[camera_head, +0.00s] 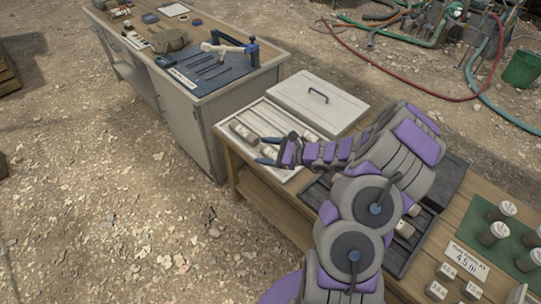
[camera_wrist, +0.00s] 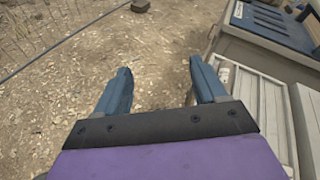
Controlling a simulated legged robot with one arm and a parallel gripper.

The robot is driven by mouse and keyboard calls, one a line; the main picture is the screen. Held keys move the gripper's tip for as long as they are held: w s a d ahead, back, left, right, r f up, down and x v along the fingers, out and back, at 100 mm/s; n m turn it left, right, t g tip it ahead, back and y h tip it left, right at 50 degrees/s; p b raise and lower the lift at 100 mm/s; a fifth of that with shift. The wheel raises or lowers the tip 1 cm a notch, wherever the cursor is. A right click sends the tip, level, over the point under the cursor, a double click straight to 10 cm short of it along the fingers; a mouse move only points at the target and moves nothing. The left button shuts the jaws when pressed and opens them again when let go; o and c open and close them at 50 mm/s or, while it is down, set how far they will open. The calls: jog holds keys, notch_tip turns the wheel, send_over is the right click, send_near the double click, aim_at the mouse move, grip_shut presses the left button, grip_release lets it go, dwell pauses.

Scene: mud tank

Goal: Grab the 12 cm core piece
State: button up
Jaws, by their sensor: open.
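My gripper (camera_head: 264,150) is open above the left end of a white core tray (camera_head: 287,121) on the wooden bench. A brownish core piece (camera_head: 243,131) lies in that tray, just left of my fingertips. Another pale piece appears partly hidden near my fingers. More core pieces (camera_head: 404,228) lie in a dark tray (camera_head: 453,180), partly hidden behind my arm. I cannot tell which piece is 12 cm. In the wrist view, my blue fingers (camera_wrist: 160,68) are wide apart with nothing between them, and the white tray's edge (camera_wrist: 247,100) shows at right.
A white lid with a handle (camera_head: 318,100) lies behind the tray. A workbench (camera_head: 205,125) with tools stands at back left. Small capped jars (camera_head: 493,233) stand on a green mat at right, near a "4.5 m" sign (camera_head: 467,260). Hoses (camera_head: 400,60) lie on the ground behind.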

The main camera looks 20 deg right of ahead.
jog(key=d+f+m+t+h, duration=0.25)
jog(key=d+f+m, duration=0.25)
jog(key=d+f, duration=0.45)
jog(key=m+h+b, duration=0.2)
jog(key=m+h, duration=0.1)
send_near(273, 156)
jog(key=shift+w+d+f, duration=0.4)
jog(key=shift+d, duration=0.2)
jog(key=shift+w+d+f, duration=0.4)
jog(key=shift+d, duration=0.15)
jog(key=shift+w+a+f+g, duration=0.1)
jog(key=shift+w+a+g, duration=0.05)
jog(key=shift+w+a, duration=0.45)
jog(key=shift+w+a+f+g, duration=0.1)
jog(key=shift+w+a+f, duration=0.05)
jog(key=shift+w+a, duration=0.55)
jog(key=shift+a, duration=0.15)
jog(key=shift+w+a+f, duration=0.15)
jog(key=shift+w, duration=0.05)
jog(key=w, duration=0.1)
jog(key=w+f+b, duration=0.2)
jog(key=shift+w+d, duration=0.2)
jog(key=shift+w, duration=0.05)
jog(key=shift+w+a, duration=0.2)
jog(key=shift+a, duration=0.5)
jog(key=shift+c, duration=1.3)
jog(key=shift+d, duration=0.45)
jog(key=c, duration=0.6)
jog(key=shift+a, duration=0.2)
jog(key=c, duration=0.4)
